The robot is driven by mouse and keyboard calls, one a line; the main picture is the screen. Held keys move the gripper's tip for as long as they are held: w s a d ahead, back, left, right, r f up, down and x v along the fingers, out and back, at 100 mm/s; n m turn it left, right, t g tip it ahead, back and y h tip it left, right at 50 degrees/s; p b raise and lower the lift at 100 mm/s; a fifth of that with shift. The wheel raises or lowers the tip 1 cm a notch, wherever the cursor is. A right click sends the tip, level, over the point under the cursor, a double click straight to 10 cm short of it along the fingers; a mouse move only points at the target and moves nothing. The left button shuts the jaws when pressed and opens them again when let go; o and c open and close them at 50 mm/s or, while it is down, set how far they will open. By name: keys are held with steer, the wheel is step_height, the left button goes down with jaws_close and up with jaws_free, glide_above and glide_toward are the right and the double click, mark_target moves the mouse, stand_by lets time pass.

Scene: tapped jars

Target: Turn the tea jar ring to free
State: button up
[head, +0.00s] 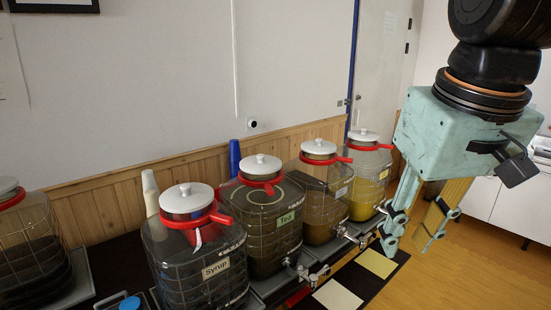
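The tea jar (262,239) is a dark-filled glass jar with a wire cage, a green "Tea" label (288,217) and a white lid (261,164). It stands second in the front row, right of the syrup jar. Its red ring (261,183) sits around the neck under the lid; the ring's handle seems to point toward the front, but is hard to make out. My gripper (406,246) hangs at the right, well apart from the tea jar, in front of the rightmost jar. Its fingers are spread with nothing visible between them.
The syrup jar (195,262) and two jars of brown (323,204) and yellow liquid (368,184) also wear red rings. Metal taps stick out at the front. A dark jar (32,255) stands far left. A blue cup stack (235,158) is behind. Open floor (470,270) lies right.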

steer(key=w+a+r+n+p, duration=0.1)
steer(key=w+a+r+p, duration=0.1)
steer(key=w, duration=0.5)
steer(key=w+a+r+n+p, duration=0.1)
steer(key=w+a+r+p, duration=0.15)
steer(key=w, duration=0.35)
steer(key=n+g+p, duration=0.3)
steer(key=n+p, duration=0.2)
steer(key=p, duration=0.9)
glide_above(270, 189)
steer(key=shift+s+f, duration=0.1)
steer(key=shift+f, duration=5.3)
steer(key=shift+f, duration=0.2)
steer(key=shift+f+b, duration=1.85)
steer(key=shift+f, duration=1.4)
steer(key=shift+d+f+b, duration=0.1)
steer(key=shift+f+b, duration=0.35)
steer(key=shift+f, duration=0.55)
